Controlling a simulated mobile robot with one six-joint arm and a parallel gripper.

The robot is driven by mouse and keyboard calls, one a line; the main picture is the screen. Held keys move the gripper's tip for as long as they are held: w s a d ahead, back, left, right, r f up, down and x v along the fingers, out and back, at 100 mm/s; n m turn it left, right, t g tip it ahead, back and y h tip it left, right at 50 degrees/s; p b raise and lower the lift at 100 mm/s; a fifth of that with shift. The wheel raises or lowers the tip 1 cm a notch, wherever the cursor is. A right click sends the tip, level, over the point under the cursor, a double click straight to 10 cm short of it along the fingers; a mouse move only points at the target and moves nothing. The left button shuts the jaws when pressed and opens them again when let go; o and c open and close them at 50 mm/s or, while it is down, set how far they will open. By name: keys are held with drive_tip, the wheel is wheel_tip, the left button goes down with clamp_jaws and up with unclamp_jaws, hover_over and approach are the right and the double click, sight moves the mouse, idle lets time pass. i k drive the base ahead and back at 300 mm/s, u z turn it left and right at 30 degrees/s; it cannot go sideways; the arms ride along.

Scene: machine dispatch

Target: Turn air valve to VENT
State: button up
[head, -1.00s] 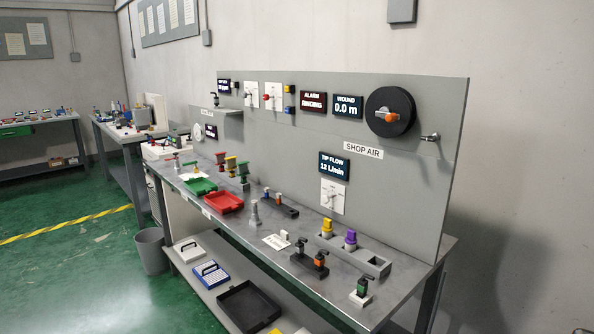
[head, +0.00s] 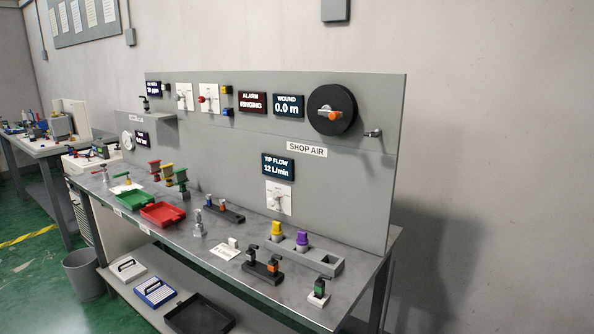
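A white valve plate with a pale knob (head: 278,198) is on the grey upright panel, below the TIP FLOW display (head: 278,166) reading 12 L/min and the SHOP AIR label (head: 307,149). Two more white plates are higher up, one with a red knob (head: 203,99) and one with a pale handle (head: 183,97). The markings on these plates are too small to read, so I cannot tell which one carries VENT or where its knob points. My gripper is not in view.
The workbench (head: 225,262) holds a green tray (head: 134,200), a red tray (head: 163,214), a grey block with yellow and purple pieces (head: 318,258) and several small handled parts. A dark reel (head: 332,110) is at upper right. A bin (head: 84,275) stands on the floor at left.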

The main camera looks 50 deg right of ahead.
sight(272, 202)
drive_tip(key=u, duration=1.05)
drive_tip(key=k, duration=0.1)
drive_tip(key=z, duration=2.55)
drive_tip(key=k, duration=0.95)
drive_tip(key=u, duration=0.15)
drive_tip(key=i, duration=0.95)
drive_tip(key=z, duration=0.05)
